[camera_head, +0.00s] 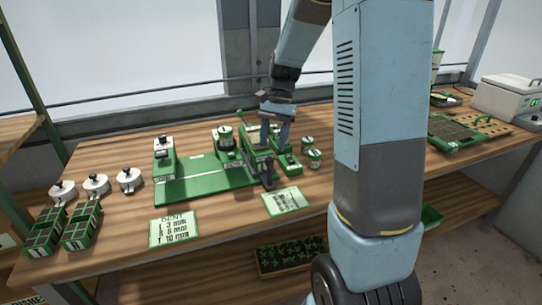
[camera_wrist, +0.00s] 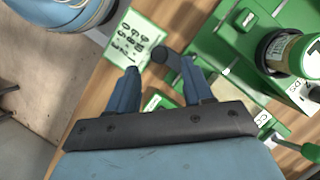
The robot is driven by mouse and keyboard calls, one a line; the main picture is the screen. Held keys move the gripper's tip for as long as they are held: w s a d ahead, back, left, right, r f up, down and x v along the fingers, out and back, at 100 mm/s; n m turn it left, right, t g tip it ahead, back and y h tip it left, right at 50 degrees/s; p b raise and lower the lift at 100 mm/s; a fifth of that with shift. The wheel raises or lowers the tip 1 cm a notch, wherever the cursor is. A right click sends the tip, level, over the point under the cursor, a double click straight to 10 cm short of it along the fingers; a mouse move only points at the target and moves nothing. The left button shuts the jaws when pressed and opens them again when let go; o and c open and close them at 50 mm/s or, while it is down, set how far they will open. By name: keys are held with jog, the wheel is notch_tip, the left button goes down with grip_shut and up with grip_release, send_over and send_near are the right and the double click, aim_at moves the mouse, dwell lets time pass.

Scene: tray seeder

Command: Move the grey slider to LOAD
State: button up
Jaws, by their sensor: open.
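My gripper (camera_head: 273,142) is open above the right part of the green seeder (camera_head: 205,184). In the wrist view its two blue fingers (camera_wrist: 160,74) are spread, with nothing held between them. A dark grey bar with a rounded end (camera_wrist: 172,57) shows just beyond the fingertips, close to the right finger. In the head view a dark upright piece (camera_head: 268,178) at the seeder's front right looks like the same part. I cannot tell for certain whether it is the grey slider. No LOAD marking is readable; the fingers hide part of the seeder.
A jar (camera_head: 225,137) stands on the seeder, close to my gripper. A small green unit (camera_head: 288,161) and small pots (camera_head: 314,158) are at right. Cards (camera_head: 174,230) lie in front. Green trays (camera_head: 82,226) and white-lidded items (camera_head: 96,184) stand at left.

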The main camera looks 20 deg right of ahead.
aim_at(270, 158)
jog(key=shift+x, duration=2.5)
grip_shut()
jog(key=shift+d, duration=0.1)
